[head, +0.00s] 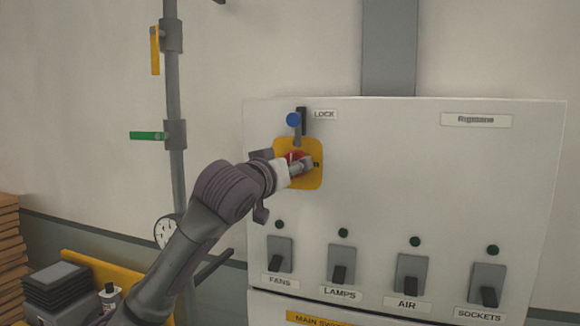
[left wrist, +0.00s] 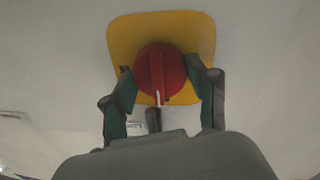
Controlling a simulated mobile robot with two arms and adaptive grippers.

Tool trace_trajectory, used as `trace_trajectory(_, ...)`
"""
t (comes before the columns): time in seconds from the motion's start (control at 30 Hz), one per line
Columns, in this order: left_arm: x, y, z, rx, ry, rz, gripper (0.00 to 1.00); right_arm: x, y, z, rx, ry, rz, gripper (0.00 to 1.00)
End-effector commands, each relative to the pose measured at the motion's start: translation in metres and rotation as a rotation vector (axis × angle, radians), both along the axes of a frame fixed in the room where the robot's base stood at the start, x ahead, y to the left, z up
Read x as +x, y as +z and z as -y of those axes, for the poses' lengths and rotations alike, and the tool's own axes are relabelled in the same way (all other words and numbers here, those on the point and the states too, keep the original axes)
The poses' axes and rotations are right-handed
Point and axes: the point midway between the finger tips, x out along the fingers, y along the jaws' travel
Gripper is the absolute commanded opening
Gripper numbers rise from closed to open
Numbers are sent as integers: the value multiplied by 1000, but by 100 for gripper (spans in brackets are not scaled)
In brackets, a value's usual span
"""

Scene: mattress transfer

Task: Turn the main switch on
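The main switch is a red round knob (left wrist: 160,72) with a raised ridge, on a yellow plate (head: 316,178) at the upper left of the white cabinet (head: 420,170). A white mark on the knob's ridge faces the lock side in the left wrist view. My left gripper (head: 298,163) is at the knob, its two fingers (left wrist: 161,85) on either side of it. The pads lie at or very near the knob's edges; I cannot tell whether they press on it. A blue-tipped lock lever (head: 293,120) sits just above the plate. My right gripper is not in view.
Several grey switches, including one labelled FANS (head: 280,254) and one labelled SOCKETS (head: 487,284), line the cabinet's lower part. A pipe (head: 173,90) with yellow (head: 154,50) and green (head: 149,135) handles and a gauge (head: 166,231) stands left. Dark stacked boxes (head: 60,285) are lower left.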

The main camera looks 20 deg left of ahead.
Motion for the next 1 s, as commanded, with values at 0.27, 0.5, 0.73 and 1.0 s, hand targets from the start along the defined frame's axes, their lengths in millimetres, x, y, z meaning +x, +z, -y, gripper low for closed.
trace_trajectory(0.27,0,0,-1,9,1,1,24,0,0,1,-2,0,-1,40)
trace_trajectory(0.5,0,1,-1,89,1,5,24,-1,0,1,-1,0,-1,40)
trace_trajectory(0.73,0,3,-1,262,1,11,24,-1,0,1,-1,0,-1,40)
trace_trajectory(1.0,0,4,0,517,2,21,24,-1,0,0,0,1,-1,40)
